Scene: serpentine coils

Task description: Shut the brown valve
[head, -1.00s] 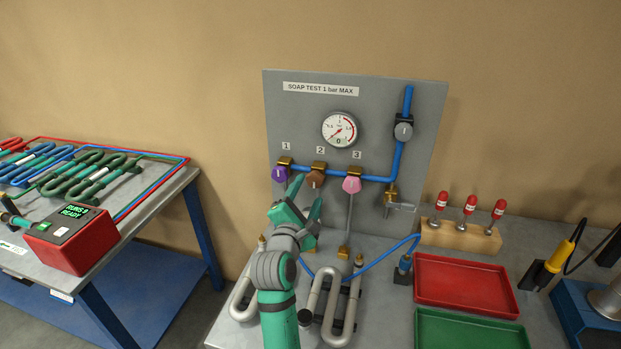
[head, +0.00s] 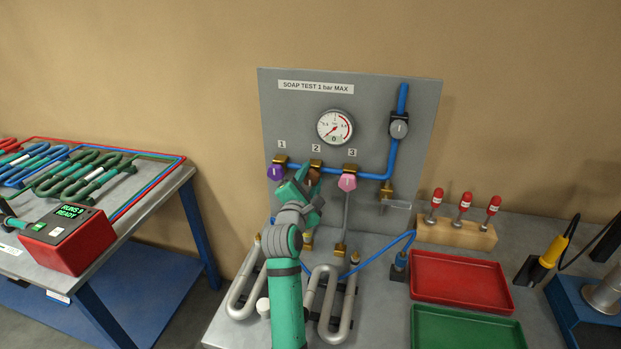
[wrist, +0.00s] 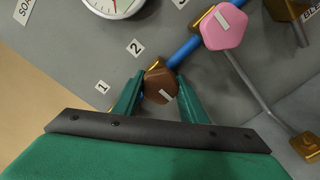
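The brown valve (wrist: 160,86) is a hexagonal knob with a pale bar mark, under label 2 on the grey panel. In the head view the brown valve (head: 314,176) is partly hidden by my gripper (head: 307,178). In the wrist view my gripper (wrist: 160,95) has its two green fingers apart, one on each side of the brown knob. Whether the fingers touch the knob I cannot tell.
The purple valve (head: 276,172) is close on the left and the pink valve (head: 347,182) on the right. A blue pipe (head: 370,175) runs behind them. Bent grey coils (head: 326,305) stand below on the bench. A gauge (head: 335,127) is above.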

